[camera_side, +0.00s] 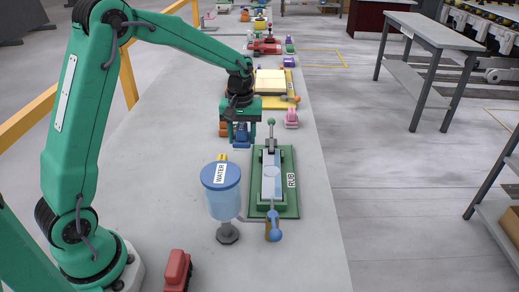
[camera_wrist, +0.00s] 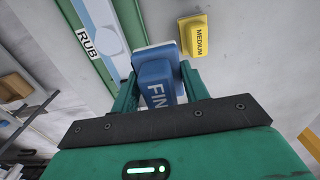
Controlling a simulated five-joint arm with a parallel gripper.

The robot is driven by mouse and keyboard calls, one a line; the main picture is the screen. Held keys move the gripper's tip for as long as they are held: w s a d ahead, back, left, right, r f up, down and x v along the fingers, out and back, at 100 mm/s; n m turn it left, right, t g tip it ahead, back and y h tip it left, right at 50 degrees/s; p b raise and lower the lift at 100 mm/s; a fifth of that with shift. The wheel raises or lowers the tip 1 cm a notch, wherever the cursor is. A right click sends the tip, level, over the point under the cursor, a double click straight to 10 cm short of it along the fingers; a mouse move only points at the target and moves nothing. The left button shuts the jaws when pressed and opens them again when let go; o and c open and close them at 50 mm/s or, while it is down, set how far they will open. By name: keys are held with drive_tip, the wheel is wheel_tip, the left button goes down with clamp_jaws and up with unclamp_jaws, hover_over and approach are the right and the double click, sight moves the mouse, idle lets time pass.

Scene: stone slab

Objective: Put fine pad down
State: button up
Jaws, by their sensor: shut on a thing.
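The fine pad (camera_wrist: 155,72) is a blue block with white "FIN" lettering visible and a pale underside edge. My gripper (camera_wrist: 158,80) is shut on it, with one green finger on each side. In the side view the blue pad (camera_side: 241,137) hangs below my gripper (camera_side: 242,130), behind and left of the green RUB board. I cannot tell whether it touches the slab. The yellow medium pad (camera_wrist: 198,36) lies close to it, on the grey surface; in the side view it shows just behind the water container's lid (camera_side: 222,157).
A red block (camera_side: 177,270) is nearest the camera. Yellow and pink items stand farther back.

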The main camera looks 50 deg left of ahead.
drive_tip(key=a+f, duration=0.2)
drive_tip(key=a, duration=0.1)
drive_tip(key=w+a+f, duration=0.1)
drive_tip(key=a+f, duration=0.1)
drive_tip(key=a, duration=0.2)
drive_tip(key=w+a+f, duration=0.1)
drive_tip(key=a+f, duration=0.2)
drive_tip(key=a, duration=0.1)
drive_tip(key=shift+w+a, duration=0.15)
drive_tip(key=shift+a, duration=0.1)
drive_tip(key=shift+f, duration=2)
drive_tip(key=shift+f, duration=0.15)
drive_tip(key=o, duration=1)
drive_tip(key=shift+c, duration=0.2)
wheel_tip(320, 180, up, 12)
drive_tip(key=shift+r, duration=0.2)
